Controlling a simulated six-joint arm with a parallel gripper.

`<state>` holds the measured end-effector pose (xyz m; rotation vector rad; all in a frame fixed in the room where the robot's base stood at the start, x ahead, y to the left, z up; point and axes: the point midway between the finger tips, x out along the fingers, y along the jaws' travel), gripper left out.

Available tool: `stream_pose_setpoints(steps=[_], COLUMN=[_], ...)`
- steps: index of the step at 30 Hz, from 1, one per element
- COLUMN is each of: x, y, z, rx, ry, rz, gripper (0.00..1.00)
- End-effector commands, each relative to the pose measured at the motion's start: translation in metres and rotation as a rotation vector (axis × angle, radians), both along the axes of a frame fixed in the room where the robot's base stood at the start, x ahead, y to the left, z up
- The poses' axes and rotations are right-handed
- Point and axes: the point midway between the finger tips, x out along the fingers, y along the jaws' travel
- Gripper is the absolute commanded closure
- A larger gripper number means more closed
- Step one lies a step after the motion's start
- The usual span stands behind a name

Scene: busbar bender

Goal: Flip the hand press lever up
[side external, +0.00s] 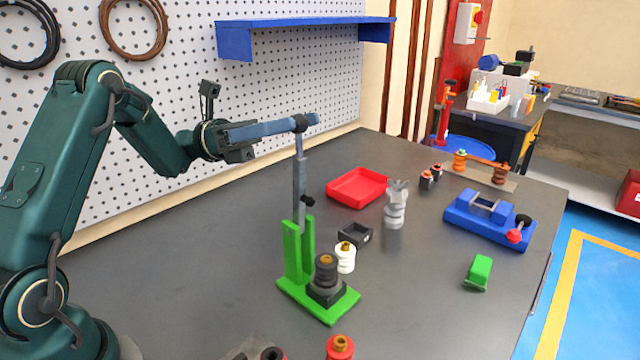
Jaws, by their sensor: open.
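The hand press has a green base and frame (292,250) on the bench, with a grey upright post (299,185) rising from it. Its blue-grey lever (275,129) crosses the top of the post at a dark pivot and lies near level, its long side toward the left. My gripper (244,150) is open at the lever's left end, close to the bar. Whether a finger touches the lever cannot be told from this view. A dark stacked insulator (326,272) stands on the press base.
Around the press are a white insulator (345,257), a small black tray (355,235), a red tray (357,187) and a grey part (396,205). A blue fixture (489,217) and green block (479,272) stand right. A blue shelf (305,25) overhangs behind.

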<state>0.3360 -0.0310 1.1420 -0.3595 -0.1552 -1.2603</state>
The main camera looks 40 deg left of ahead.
Motion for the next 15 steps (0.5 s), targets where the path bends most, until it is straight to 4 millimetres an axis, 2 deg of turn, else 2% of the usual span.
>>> stream_pose_setpoints(steps=[9, 15], x=[-0.0046, -0.0069], y=[-0.0019, 0.0], z=[0.0068, 0.0042], rx=[0.235, 0.306], ry=[0.056, 0.08], rz=[0.205, 0.275], gripper=[0.35, 0.35])
